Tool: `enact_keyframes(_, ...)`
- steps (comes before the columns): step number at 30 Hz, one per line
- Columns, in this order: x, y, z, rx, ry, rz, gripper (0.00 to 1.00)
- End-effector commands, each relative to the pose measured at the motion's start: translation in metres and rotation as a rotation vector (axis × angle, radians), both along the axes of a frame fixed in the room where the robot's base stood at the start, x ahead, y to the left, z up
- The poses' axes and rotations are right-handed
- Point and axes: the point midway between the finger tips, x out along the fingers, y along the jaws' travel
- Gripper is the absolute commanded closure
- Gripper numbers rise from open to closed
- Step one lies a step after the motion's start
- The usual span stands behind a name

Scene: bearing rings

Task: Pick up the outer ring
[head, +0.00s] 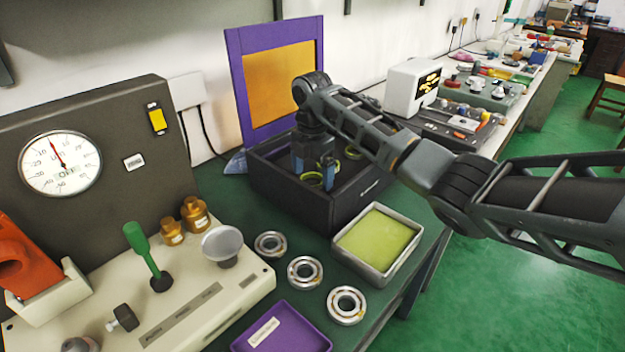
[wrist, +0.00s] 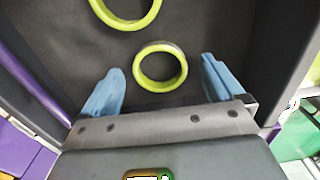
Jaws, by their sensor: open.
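Yellow-green rings lie on the dark floor of a black box (head: 348,205). One ring (wrist: 160,87) is in the middle of the wrist view, between the two blue fingers; another ring (wrist: 126,25) is cut by the top edge. In the head view a ring (head: 311,184) shows beside the fingers and another ring (head: 353,153) farther right. My gripper (wrist: 163,66) is open and empty, pointing down into the box. It also shows in the head view (head: 313,176). No finger visibly touches the ring; the height gap is hard to tell.
The box walls surround my gripper closely. A purple frame with an orange panel (head: 281,82) stands behind the box. A tray with a green pad (head: 376,240) is in front. Metal bearings (head: 305,272), a purple tray (head: 282,330) and a gauge fixture (head: 62,162) are nearby.

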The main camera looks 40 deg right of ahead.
Motion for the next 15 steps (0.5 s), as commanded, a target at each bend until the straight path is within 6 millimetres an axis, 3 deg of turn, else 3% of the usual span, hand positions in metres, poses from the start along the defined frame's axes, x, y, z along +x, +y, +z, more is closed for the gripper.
enact_keyframes(9,-0.0002,-0.0001,-0.0066,-0.001,0.0,0.0,0.05)
enact_keyframes(15,-0.0001,0.0,-0.0064,-0.001,0.0,0.0,0.24)
